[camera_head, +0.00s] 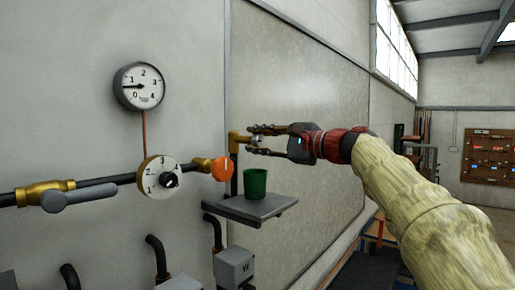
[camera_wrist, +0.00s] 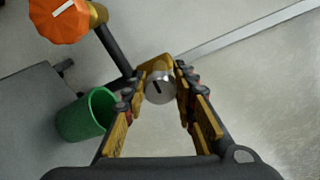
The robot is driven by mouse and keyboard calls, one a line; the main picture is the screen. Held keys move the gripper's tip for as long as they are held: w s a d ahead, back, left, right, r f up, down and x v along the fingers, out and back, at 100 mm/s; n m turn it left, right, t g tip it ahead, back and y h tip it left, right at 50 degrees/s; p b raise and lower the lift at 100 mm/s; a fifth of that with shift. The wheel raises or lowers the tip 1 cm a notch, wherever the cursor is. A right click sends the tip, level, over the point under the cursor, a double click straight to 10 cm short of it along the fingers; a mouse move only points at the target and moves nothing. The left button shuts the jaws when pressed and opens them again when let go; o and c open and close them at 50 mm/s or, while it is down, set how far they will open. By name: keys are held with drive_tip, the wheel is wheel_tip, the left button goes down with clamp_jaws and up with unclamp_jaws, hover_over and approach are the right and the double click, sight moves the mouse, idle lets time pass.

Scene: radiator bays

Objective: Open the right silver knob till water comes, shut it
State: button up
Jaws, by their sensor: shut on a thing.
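The silver knob (camera_wrist: 160,88) sits at the end of a brass fitting on the pipe, with a dark slot mark on its face. My gripper (camera_wrist: 161,92) is shut on it, with one finger on each side in the wrist view. In the head view my gripper (camera_head: 256,138) reaches in from the right, and the knob is partly hidden between the fingers. A green cup (camera_head: 255,184) stands on a grey shelf (camera_head: 262,211) below and left of the gripper; it also shows in the wrist view (camera_wrist: 86,116). I see no water.
An orange knob (camera_head: 222,169) is on the pipe just left of the cup. A numbered dial (camera_head: 150,186), a pressure gauge (camera_head: 139,86) with its needle near 1, and a grey lever (camera_head: 80,198) are further left. The wall panel right of the knob is clear.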

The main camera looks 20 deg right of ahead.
idle(0.4)
drive_tip(key=o, duration=1.1)
drive_tip(key=shift+o, duration=0.3)
drive_tip(key=v, duration=1.2)
drive_tip(key=shift+n, duration=0.3)
